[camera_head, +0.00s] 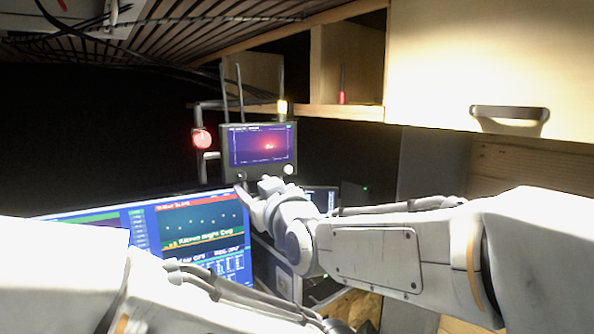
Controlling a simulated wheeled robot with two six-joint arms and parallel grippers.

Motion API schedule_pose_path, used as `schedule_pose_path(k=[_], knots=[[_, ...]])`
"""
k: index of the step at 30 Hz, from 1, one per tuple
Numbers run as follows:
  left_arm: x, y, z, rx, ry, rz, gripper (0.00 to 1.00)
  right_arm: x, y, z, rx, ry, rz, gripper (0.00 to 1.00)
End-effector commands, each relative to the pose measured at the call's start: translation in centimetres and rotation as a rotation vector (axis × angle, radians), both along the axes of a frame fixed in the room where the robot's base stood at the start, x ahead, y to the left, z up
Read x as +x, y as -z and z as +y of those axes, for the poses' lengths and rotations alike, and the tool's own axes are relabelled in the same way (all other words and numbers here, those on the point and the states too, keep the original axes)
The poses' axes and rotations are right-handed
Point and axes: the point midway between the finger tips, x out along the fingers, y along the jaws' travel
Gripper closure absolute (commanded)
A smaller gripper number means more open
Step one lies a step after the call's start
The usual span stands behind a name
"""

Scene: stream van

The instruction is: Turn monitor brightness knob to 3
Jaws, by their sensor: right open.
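The small black monitor (261,150) hangs in the middle of the camera_head view, with a purple and orange picture on its screen. A dark round knob (241,176) shows at its lower left corner and a pale round one (289,169) at its lower right. I cannot read any number on either. My right gripper (241,187) is open, at or just below the monitor's lower left corner, close to the dark knob. I cannot tell whether it touches the knob. My left arm crosses the bottom left, and its gripper is not in view.
A large lit screen (205,230) stands below left of the monitor. A red lamp (201,138) is on the bracket at the monitor's left, with antennas above. Wooden shelves (345,112) and a cabinet with a dark handle (510,114) are at the upper right.

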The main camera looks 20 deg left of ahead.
Motion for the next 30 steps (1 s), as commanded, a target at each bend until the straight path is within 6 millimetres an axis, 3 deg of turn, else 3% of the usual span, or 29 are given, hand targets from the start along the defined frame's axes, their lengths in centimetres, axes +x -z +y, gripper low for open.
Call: schedule_pose_path(k=[3,12,25,26,27,30], knots=[[0.0,-1.9,0.0,0.0,0.0,0.0,0.5,1.6,-0.4,1.9,-0.003,0.0,0.003,0.43],[0.0,-4.3,0.0,0.0,0.005,0.0,0.5,4.5,-0.3,5.0,-0.002,0.003,0.002,0.43],[0.0,-4.6,0.0,0.0,0.006,-0.001,0.5,5.2,0.0,5.6,-0.001,0.004,0.001,0.43],[0.0,-4.6,0.0,0.0,0.006,-0.001,0.5,5.2,0.0,5.6,-0.001,0.004,0.001,0.51],[0.0,-4.6,0.0,0.0,0.006,-0.001,0.5,5.2,0.0,5.6,-0.001,0.004,0.001,0.66],[0.0,-4.6,0.0,0.0,0.006,-0.001,0.5,5.2,0.0,5.6,-0.001,0.004,0.001,1.0]])
